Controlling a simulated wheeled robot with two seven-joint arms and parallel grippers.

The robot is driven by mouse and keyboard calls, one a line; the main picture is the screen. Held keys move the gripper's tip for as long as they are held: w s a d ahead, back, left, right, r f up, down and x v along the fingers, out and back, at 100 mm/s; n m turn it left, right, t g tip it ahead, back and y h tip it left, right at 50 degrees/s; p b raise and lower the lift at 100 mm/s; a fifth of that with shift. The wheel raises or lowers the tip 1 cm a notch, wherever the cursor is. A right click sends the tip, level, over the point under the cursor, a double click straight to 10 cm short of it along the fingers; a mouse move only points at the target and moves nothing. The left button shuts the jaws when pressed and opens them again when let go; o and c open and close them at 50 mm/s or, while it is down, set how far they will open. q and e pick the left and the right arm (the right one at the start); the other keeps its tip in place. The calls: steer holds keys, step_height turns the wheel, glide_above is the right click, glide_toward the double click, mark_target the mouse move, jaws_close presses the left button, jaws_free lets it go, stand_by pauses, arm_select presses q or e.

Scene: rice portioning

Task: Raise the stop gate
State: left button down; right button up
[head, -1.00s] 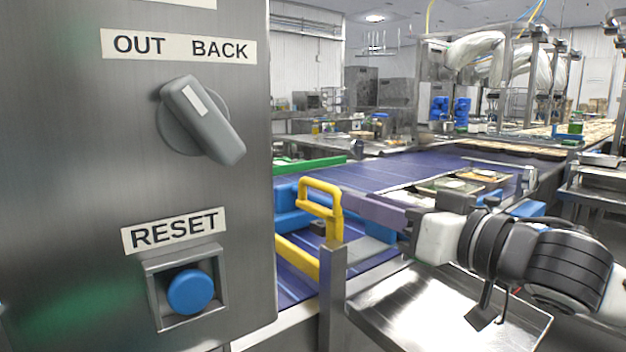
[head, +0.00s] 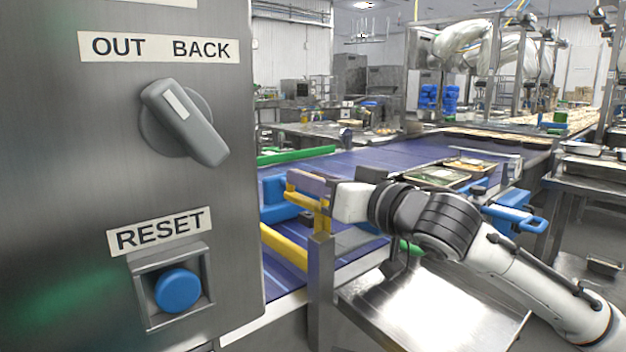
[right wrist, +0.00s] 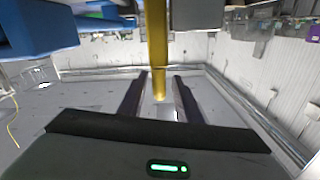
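The stop gate is yellow, with a low bar (head: 284,243) over the blue belt and a looped handle (head: 322,222) above a steel post. My right gripper (head: 303,180) reaches in from the right at the handle's top, and its fingers hide part of the loop. In the right wrist view, a yellow handle bar (right wrist: 157,50) stands between the two dark fingers. A gap shows on each side, so the fingers are open around it. I cannot tell whether either finger touches it. My left gripper is not in view.
A steel panel (head: 60,180) with a grey knob (head: 184,122) and a blue reset button (head: 178,291) fills the left. A steel chute (head: 430,305) lies below my arm.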

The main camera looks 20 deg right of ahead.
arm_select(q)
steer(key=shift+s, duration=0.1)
arm_select(e)
jaws_close()
